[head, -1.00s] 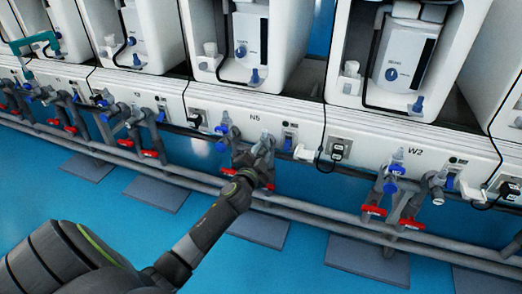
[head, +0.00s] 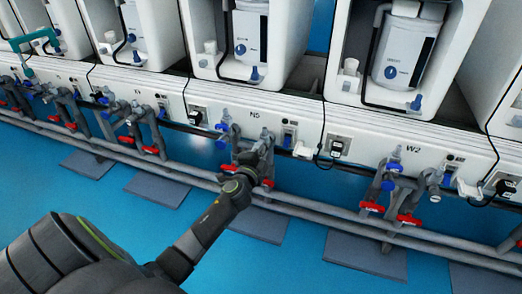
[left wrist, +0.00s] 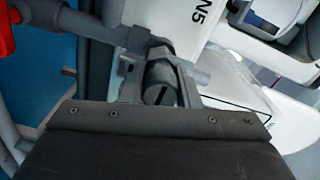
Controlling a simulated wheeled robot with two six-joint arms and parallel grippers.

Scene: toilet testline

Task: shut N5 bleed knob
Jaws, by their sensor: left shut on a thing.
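The N5 bleed knob (left wrist: 160,92) is a small grey cylinder with a dark slot across its end face, on the grey pipework under the N5 label. In the left wrist view it lies between the two fingers of my left gripper (left wrist: 158,88), which are shut on it. In the head view my left gripper (head: 258,152) reaches the valve at the right side of the N5 station and largely hides the knob. The slot looks slanted in the wrist view. My right gripper is not in view.
Beside the gripper stands another N5 valve with blue parts (head: 224,128). A red handle (left wrist: 6,32) shows left of the knob. Grey pipes (head: 300,204) run along below. The W2 station valves (head: 392,172) are to the right. Blue floor (head: 130,212) is open in front.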

